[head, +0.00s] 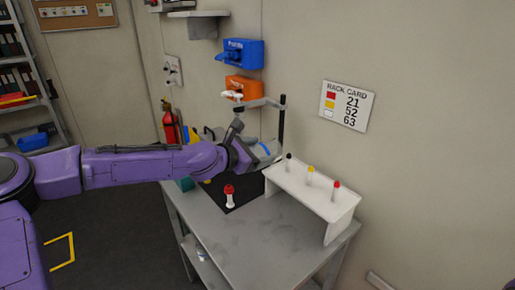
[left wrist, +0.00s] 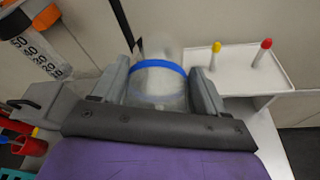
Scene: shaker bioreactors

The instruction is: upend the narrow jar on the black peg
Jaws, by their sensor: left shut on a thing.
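My left gripper (head: 250,154) is shut on a clear jar (head: 266,149) with a blue band, above the table's back part. In the left wrist view the jar (left wrist: 160,78) sits between both fingers of the gripper (left wrist: 161,70); I cannot tell which way its mouth faces. The white rack (head: 325,203) stands just right of the gripper, with a black-topped peg (head: 289,157) nearest the jar, then a yellow-topped peg (head: 311,170) and a red-topped peg (head: 336,185). The left wrist view shows the yellow peg (left wrist: 216,54) and red peg (left wrist: 262,52); the black peg does not show there.
A red-topped white piece (head: 229,196) stands on a dark mat (head: 246,190) on the grey table (head: 255,240). A black post (head: 281,120) with a grey arm rises behind the jar. A rack card (head: 347,105) hangs on the wall. The table's front is clear.

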